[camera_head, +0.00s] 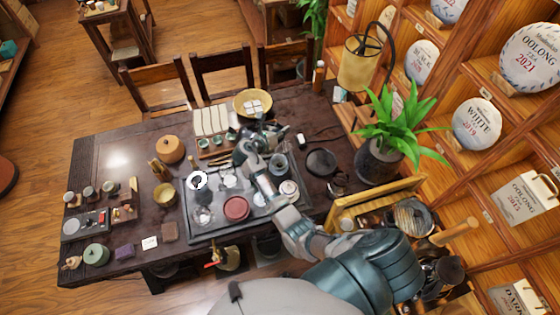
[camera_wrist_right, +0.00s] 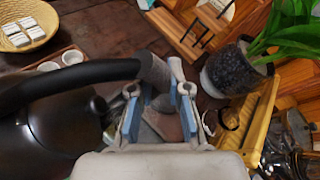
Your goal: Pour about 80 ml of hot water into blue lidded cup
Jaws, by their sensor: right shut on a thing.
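My right gripper (camera_wrist_right: 158,105) is shut on the handle of a black kettle (camera_wrist_right: 45,130) in the right wrist view. The kettle's dark arched handle runs from the left to the grey grip between the finger pads. In the head view my right gripper (camera_head: 257,135) is over the back part of the tea tray (camera_head: 205,237), and the kettle is mostly hidden by the arm. A small bluish-grey round vessel (camera_head: 278,163) stands on the tray just right of my forearm; I cannot tell if it is the blue lidded cup. My left gripper is not in view.
The tray also holds a reddish-brown round dish (camera_head: 236,208), a white ring-shaped piece (camera_head: 197,180), a glass vessel (camera_head: 203,216) and a pale lidded piece (camera_head: 289,188). A yellow basket (camera_head: 253,101) stands behind. A potted plant (camera_head: 379,163) and lamp (camera_head: 359,62) stand at right.

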